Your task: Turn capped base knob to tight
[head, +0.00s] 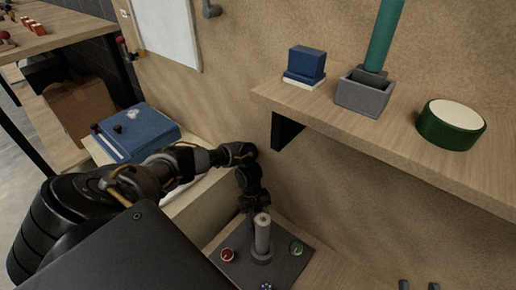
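A dark square plate (262,275) lies low in the middle of the head view. An upright pale grey post (263,238) with a small capped top and a wider round base stands on it. My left arm comes in from the left and bends down, so that my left gripper (253,203) is just behind or beside the post's top. Its fingers cannot be made out, nor whether it touches the post. Two dark fingertips of my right gripper (418,285) show apart at the bottom edge, right of the plate, with nothing between them.
A red round knob (227,255) and a green-rimmed dial (296,248) flank the post. A wooden shelf (400,135) juts out above right, holding a blue block (306,62), a teal cylinder (385,35) in a grey holder (364,95) and a green round tin (451,125). A blue box (140,132) stands left.

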